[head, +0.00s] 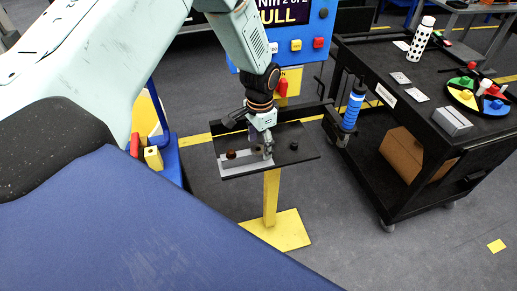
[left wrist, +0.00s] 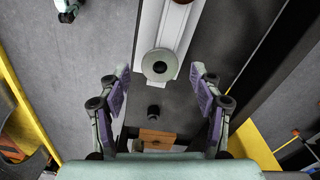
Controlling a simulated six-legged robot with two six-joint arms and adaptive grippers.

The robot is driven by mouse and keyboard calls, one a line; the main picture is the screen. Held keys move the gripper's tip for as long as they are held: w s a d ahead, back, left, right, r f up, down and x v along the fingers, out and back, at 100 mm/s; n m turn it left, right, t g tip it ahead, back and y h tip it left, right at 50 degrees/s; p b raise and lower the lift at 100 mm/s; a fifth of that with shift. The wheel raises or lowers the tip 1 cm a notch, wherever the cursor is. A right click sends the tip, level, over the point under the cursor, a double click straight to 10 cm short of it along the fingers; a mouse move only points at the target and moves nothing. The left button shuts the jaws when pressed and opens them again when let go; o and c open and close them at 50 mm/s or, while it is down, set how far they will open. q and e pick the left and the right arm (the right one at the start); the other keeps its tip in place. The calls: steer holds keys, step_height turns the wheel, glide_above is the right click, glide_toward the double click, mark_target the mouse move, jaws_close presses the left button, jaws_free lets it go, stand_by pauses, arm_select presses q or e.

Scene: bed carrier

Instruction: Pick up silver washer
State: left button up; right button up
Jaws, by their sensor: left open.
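The silver washer (left wrist: 160,65), a round disc with a hole, lies flat on a pale grey bar (left wrist: 152,25) in the left wrist view. The bar (head: 240,163) rests on a small black stand top (head: 308,151) in the head view, where my gripper makes the washer hard to make out. My left gripper (head: 266,150) points down over the bar. In the left wrist view its open fingers (left wrist: 159,77) stand apart on either side of the washer, with nothing between them held. My right gripper is not in view.
A black knob (head: 293,146) and a dark brown round piece (head: 231,154) are on the stand. A yellow post holds the stand up. A black cart (head: 372,68) is at right, a blue panel (head: 296,30) behind. A blue surface (head: 150,225) fills the lower left.

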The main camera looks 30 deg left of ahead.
arm_select(q)
steer(key=shift+s+f, duration=0.1)
steer(key=shift+c, duration=0.5)
steer(key=c, duration=1)
